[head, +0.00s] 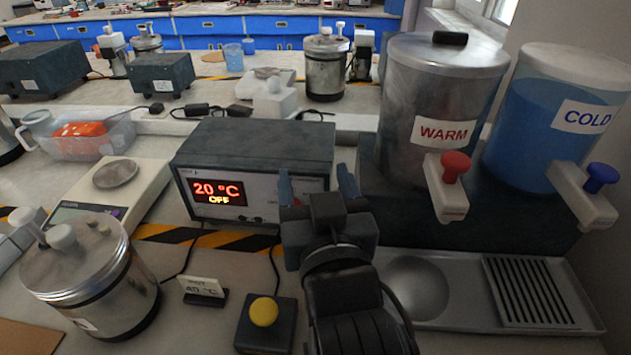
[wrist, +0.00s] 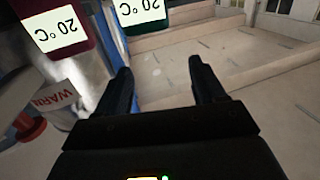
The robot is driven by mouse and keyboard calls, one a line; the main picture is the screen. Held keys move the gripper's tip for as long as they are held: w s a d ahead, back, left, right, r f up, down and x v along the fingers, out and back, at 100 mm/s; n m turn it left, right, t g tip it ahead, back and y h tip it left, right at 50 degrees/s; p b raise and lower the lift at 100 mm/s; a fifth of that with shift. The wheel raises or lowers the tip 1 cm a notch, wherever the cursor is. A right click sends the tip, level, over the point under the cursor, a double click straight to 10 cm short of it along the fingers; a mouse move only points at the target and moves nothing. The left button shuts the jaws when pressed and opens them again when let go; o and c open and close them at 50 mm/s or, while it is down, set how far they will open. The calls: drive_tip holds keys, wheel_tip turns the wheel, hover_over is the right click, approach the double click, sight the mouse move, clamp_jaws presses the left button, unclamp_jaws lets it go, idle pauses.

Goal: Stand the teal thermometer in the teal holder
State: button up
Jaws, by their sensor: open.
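My gripper (head: 316,185) is open, in front of the grey control box in the head view. In the wrist view my gripper (wrist: 163,82) has its two dark fingers apart with nothing between them. A teal-edged panel reading 20 °C (wrist: 141,12) shows upside down at the top of the wrist view, beyond the fingers and partly cut off. I cannot tell whether it belongs to the teal thermometer. A similar dark red-edged panel (wrist: 56,28) is to its left. I cannot make out the teal holder in either view.
The grey control box (head: 250,155) reads 20 °C OFF. The WARM tank (head: 440,95) and COLD tank (head: 550,115) stand right, above a metal drip tray (head: 455,305). A lidded steel pot (head: 85,275), scale (head: 105,190) and yellow button (head: 264,311) stand left of my arm.

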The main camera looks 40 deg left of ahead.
drive_tip(key=shift+d, duration=0.1)
drive_tip(key=v, duration=0.7)
drive_tip(key=shift+s+d+b, duration=0.2)
drive_tip(key=shift+s+b, duration=0.1)
drive_tip(key=shift+b, duration=0.15)
idle(0.6)
